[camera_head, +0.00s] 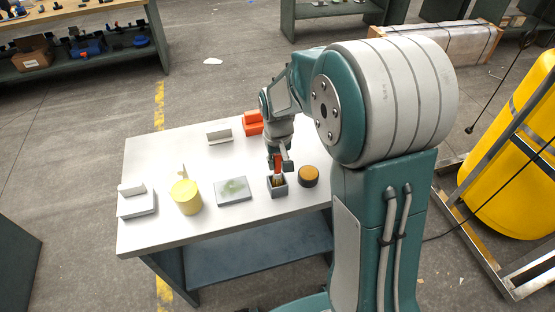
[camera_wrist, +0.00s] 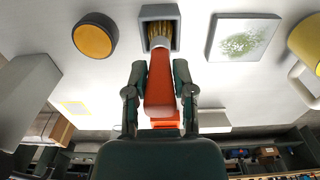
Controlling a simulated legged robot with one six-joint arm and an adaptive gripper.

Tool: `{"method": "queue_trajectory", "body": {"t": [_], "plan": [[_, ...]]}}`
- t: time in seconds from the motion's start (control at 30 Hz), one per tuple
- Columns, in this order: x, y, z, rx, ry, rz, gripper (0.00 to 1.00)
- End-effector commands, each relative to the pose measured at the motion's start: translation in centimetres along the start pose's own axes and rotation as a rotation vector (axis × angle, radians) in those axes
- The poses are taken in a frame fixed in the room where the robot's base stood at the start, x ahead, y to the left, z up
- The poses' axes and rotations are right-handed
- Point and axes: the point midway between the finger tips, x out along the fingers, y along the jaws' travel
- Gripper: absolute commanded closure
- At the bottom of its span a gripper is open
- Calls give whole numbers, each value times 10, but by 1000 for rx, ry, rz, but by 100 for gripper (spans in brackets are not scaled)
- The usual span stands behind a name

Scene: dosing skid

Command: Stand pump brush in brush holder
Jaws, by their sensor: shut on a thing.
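The pump brush has a red handle and tan bristles. In the wrist view its red handle (camera_wrist: 161,85) lies between the fingers of my gripper (camera_wrist: 160,95), which is shut on it. The bristles (camera_wrist: 160,38) show within the opening of the square grey brush holder (camera_wrist: 176,14). In the head view the brush (camera_head: 278,178) is upright in or just over the brush holder (camera_head: 278,191), with my gripper (camera_head: 280,163) above it. I cannot tell whether the bristles touch the holder's floor.
A round black-and-orange item (camera_head: 309,176) stands close right of the holder. A grey plate with a green patch (camera_head: 232,191), a yellow mug (camera_head: 186,197) and a white block (camera_head: 136,201) stand to the left. An orange-red item (camera_head: 252,123) and a grey bracket (camera_head: 219,133) are at the back.

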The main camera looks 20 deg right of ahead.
Motion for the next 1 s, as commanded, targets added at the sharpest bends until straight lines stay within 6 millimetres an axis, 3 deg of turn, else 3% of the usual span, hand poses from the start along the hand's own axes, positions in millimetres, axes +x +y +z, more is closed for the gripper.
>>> {"method": "queue_trajectory", "body": {"t": [0.77, 0.8, 0.87, 0.9, 1.0], "plan": [[17, 0, 0, 0, -1, 0, 100], [17, 0, 0, 0, 0, 0, 58], [17, 0, 0, 0, 0, 0, 32], [17, 0, 0, 0, 0, 0, 27], [17, 0, 0, 0, 0, 0, 27]]}}
